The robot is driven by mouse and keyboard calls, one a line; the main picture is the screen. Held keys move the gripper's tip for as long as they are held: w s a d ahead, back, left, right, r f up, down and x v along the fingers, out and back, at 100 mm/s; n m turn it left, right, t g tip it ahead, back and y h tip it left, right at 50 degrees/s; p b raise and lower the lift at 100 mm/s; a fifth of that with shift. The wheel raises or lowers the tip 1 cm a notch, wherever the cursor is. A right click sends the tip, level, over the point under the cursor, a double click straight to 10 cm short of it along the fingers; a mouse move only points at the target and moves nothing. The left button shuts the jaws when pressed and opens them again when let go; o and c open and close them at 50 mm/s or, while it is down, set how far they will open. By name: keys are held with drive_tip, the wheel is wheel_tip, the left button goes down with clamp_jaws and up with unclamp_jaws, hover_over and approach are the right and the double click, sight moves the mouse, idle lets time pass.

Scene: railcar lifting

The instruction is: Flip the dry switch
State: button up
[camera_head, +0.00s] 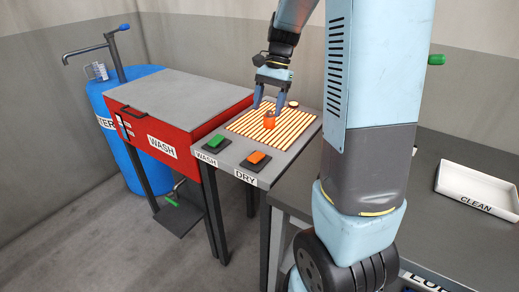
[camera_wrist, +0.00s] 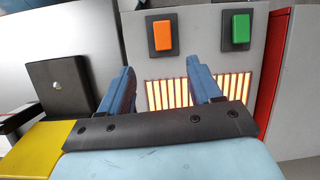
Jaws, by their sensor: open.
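The dry switch is an orange rocker on a dark plate (camera_head: 256,158), beside the DRY label at the front of the grey stand; it also shows in the wrist view (camera_wrist: 163,36). A green switch (camera_head: 215,142) sits to its left above the WASH label, and shows right of it in the wrist view (camera_wrist: 240,31). My gripper (camera_head: 268,109) is open above the striped panel, behind the switches and touching neither. In the wrist view its two fingers (camera_wrist: 166,85) point toward the orange switch side, with nothing seen between them but the stand.
The panel (camera_head: 243,124) has bright orange-yellow stripes. A small orange object (camera_head: 269,120) stands on it, under my fingers. A red wash box (camera_head: 175,130) and a blue tank (camera_head: 140,150) stand left. A white CLEAN tray (camera_head: 477,190) lies on the dark table at right.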

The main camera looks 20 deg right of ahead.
wheel_tip(320, 180, down, 2)
drive_tip(key=w+m, duration=0.1)
drive_tip(key=w, duration=0.1)
approach(256, 155)
drive_tip(key=shift+g+y, duration=0.3)
drive_tip(key=shift+g, duration=0.1)
drive_tip(key=x, duration=0.8)
drive_tip(key=shift+w+d+f, duration=0.25)
drive_tip(key=shift+w+d, duration=0.15)
drive_tip(key=shift+c, duration=0.2)
drive_tip(key=c, duration=1)
drive_tip(key=shift+s+a+r+t+h, duration=0.1)
drive_tip(key=shift+s+a+t+h, duration=0.1)
drive_tip(key=shift+t+h, duration=0.45)
drive_tip(key=shift+s+a+r+t+h, duration=0.1)
drive_tip(key=shift+a+t+h, duration=0.25)
drive_tip(key=shift+h, duration=0.5)
drive_tip(key=shift+d, duration=0.1)
drive_tip(key=shift+w, duration=0.1)
drive_tip(key=o, duration=1)
